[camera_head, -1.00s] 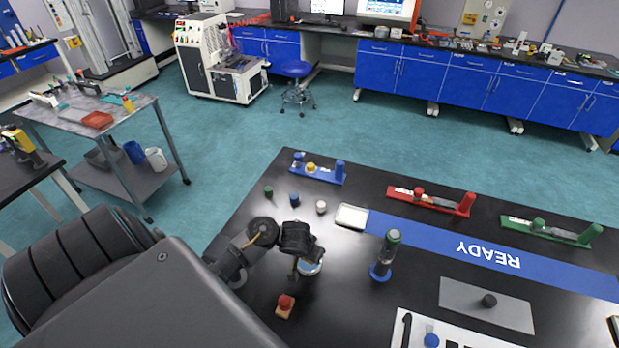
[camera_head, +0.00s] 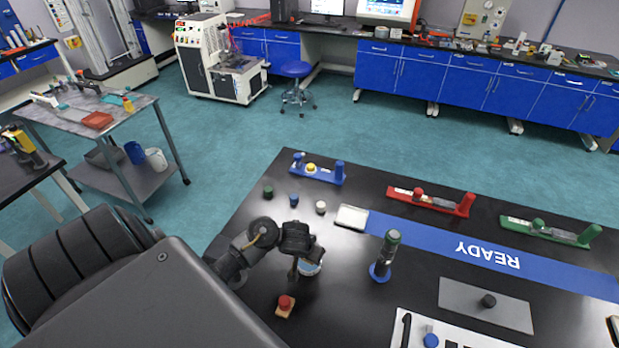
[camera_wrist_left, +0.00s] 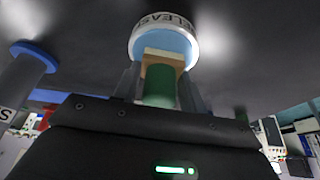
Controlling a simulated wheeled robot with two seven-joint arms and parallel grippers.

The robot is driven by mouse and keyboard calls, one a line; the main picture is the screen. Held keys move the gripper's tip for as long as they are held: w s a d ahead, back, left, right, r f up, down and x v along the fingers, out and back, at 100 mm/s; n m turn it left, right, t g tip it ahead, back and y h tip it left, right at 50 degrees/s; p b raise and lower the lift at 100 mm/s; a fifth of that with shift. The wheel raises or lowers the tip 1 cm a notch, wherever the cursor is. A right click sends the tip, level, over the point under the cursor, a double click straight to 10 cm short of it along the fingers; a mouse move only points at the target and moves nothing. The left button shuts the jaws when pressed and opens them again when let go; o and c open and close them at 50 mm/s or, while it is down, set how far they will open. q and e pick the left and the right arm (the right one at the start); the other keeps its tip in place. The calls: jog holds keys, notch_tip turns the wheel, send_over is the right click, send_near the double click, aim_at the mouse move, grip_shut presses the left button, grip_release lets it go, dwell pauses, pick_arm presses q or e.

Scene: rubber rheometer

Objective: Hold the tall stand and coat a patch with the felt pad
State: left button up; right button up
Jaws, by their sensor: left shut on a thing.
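My left gripper (camera_head: 294,273) is shut on the green handle (camera_wrist_left: 160,86) of a felt pad (camera_wrist_left: 163,58). The pad is a tan block at the end of the handle. In the left wrist view it overlaps a round light-blue dish (camera_wrist_left: 177,40) with a white rim marked "RELEASE"; I cannot tell whether it touches. The dish also shows beside the gripper in the head view (camera_head: 313,267). The tall stand (camera_head: 387,253), a grey column with a green top and blue base, stands upright to the right, apart from the gripper. My right gripper is not in view.
A red-knobbed wooden block (camera_head: 285,306) lies in front of the gripper. Small green, blue and white knobs stand behind it. A white-rimmed tray (camera_head: 352,217), a grey plate (camera_head: 465,300) and blue, red (camera_head: 430,202) and green racks are on the black table.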

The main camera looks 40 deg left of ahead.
pick_arm(q)
notch_tip(320, 180, up, 2)
jog(key=p, duration=0.3)
jog(key=shift+r, duration=0.25)
jog(key=shift+r+p, duration=0.6)
jog(key=shift+r, duration=0.35)
jog(key=shift+w+d+r, duration=0.1)
jog(key=shift+w+r, duration=0.05)
jog(key=shift+r, duration=1.1)
